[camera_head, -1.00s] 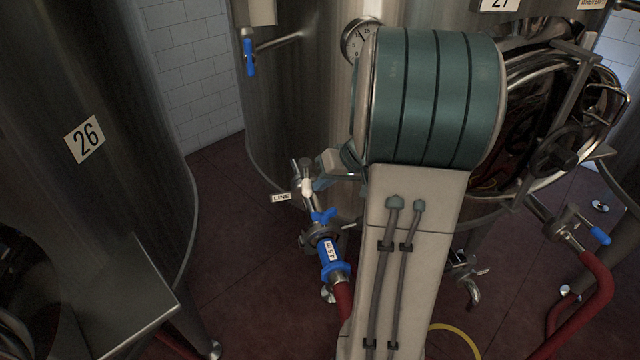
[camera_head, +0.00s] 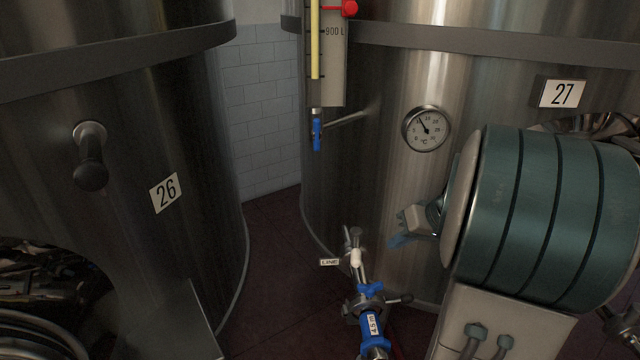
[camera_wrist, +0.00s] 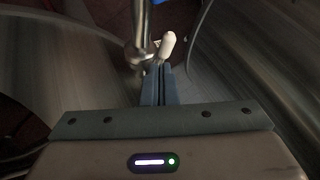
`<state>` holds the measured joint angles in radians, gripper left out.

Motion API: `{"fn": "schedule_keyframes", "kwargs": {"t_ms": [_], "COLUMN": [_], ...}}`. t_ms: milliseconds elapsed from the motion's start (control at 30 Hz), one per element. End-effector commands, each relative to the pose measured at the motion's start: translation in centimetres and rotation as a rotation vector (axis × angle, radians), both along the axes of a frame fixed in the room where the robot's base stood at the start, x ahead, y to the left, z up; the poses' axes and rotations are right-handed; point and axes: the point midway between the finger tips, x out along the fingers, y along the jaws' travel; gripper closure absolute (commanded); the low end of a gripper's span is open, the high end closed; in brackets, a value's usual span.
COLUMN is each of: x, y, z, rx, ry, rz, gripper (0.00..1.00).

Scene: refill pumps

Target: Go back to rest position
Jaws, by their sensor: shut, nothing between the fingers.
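My gripper (camera_head: 398,241) has blue-grey fingers and hangs in front of tank 27 (camera_head: 390,75), left of my large teal arm joint. In the wrist view its fingers (camera_wrist: 160,85) are pressed together with nothing between them. A valve with a white-tipped handle (camera_head: 356,258) and a LINE tag (camera_head: 329,262) is just left of and below the gripper. In the wrist view the white handle tip (camera_wrist: 167,43) shows just beyond the fingertips. Below the valve is a blue wing handle (camera_head: 371,289) and a blue coupling (camera_head: 374,326). My arm hides part of the tank.
Tank 26 (camera_head: 120,240) stands at the left with a projecting black-knobbed handle (camera_head: 91,165). A dial gauge (camera_head: 426,128) and a sight gauge with a blue tap (camera_head: 317,135) are on tank 27. Dark red floor (camera_head: 275,265) is free between the tanks.

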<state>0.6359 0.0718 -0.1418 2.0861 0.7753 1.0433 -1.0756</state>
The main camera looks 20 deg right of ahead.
Motion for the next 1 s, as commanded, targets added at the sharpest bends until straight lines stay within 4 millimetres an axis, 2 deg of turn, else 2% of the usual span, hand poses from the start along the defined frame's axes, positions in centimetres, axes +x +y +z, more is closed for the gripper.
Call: {"fn": "schedule_keyframes", "kwargs": {"t_ms": [133, 267, 400, 500, 600, 800, 1000], "x": [-0.1, -1.3, -4.6, -7.4, -9.8, -12.7, -13.3], "y": [1.1, 5.4, 11.5, 14.8, 16.9, 18.6, 18.8], "z": [0.5, 2.6, 5.2, 6.7, 7.9, 9.1, 9.0], "rx": [-0.004, -0.030, -0.118, -0.207, -0.296, -0.409, -0.436], "ry": [0.017, 0.090, 0.202, 0.254, 0.271, 0.251, 0.241], "rz": [0.012, 0.047, 0.084, 0.093, 0.088, 0.064, 0.051], "gripper": [1.00, 1.00, 1.00, 1.00, 1.00, 1.00, 1.00]}}
